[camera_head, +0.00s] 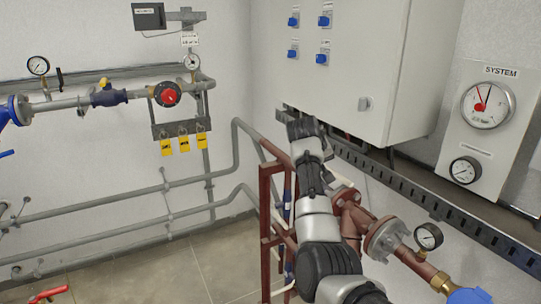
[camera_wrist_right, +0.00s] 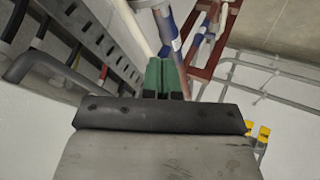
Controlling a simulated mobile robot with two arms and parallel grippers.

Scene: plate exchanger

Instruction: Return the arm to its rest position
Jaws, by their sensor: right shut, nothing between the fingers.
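My right arm (camera_head: 318,225) rises from the bottom of the head view, grey and black, bent upward. Its far end (camera_head: 305,130) is in front of the lower edge of the white cabinet; the fingers cannot be made out there. In the right wrist view my right gripper (camera_wrist_right: 163,80) shows two green fingers side by side, shut with nothing between them. The grey and black gripper body fills the bottom of that view. My left gripper and arm are not in view.
Near the arm stand a red-brown frame (camera_head: 265,230), a flanged pipe with a small gauge (camera_head: 428,236), and a perforated cable tray (camera_head: 425,197). The white cabinet (camera_head: 345,60) hangs above. Pipes run along the left wall (camera_head: 90,150). Tiled floor (camera_head: 170,275) is open at lower left.

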